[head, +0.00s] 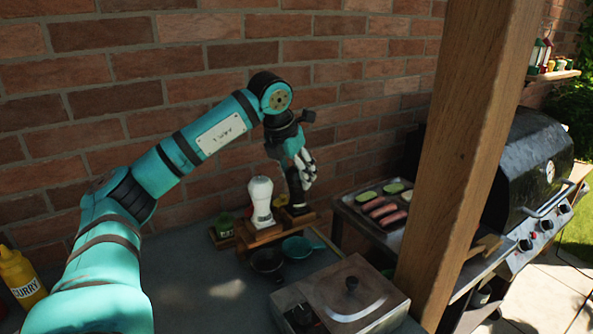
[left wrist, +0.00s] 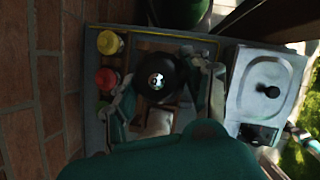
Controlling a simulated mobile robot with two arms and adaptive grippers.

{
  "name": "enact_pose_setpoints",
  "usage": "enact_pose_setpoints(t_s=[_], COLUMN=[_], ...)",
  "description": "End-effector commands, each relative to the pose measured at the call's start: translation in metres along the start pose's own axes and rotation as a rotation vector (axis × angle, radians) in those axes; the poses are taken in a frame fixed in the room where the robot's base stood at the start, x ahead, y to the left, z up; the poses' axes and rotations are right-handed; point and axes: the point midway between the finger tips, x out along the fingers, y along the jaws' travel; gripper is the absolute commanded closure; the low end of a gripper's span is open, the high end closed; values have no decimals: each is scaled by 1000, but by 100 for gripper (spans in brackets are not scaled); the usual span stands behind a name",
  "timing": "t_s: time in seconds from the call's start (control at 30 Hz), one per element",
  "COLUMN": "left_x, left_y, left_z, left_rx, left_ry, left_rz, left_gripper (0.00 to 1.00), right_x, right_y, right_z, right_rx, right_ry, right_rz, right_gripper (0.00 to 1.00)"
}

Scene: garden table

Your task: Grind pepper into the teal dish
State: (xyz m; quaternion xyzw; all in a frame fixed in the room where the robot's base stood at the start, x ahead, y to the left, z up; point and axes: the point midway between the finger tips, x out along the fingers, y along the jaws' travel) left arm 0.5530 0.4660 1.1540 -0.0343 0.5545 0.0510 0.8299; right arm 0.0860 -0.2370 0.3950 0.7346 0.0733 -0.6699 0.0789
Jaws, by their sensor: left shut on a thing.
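My left gripper (head: 301,172) comes down from above and is shut on a dark pepper mill (head: 296,193). In the left wrist view the mill's round black top (left wrist: 158,80) sits between the fingers. The mill is upright at the right end of a wooden stand (head: 262,235); I cannot tell whether its base touches the stand. A white mill (head: 261,198) stands to its left on the stand. The teal dish (head: 297,249), with a short handle, is in front of the stand, below the pepper mill. My right gripper is out of view.
A black dish (head: 268,262) lies left of the teal dish. A lidded box (head: 350,299) with a black knob stands in front. A green jar (head: 225,226) is left of the stand. A wooden post (head: 467,150) and a grill (head: 522,170) are at right; a brick wall (head: 135,60) is behind.

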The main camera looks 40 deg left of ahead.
Motion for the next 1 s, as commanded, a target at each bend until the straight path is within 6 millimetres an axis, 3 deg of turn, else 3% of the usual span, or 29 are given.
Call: enact_pose_setpoints(t_s=[0.4,1.0], left_x=[-1,0], left_y=[2,2], left_z=[0,0], left_rx=[208,225], left_ry=[0,-1], left_rz=[-87,-92], left_gripper=[82,82], right_x=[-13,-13], right_y=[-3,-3], right_z=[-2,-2], right_rx=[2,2], right_ry=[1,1], right_rz=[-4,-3], right_gripper=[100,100])
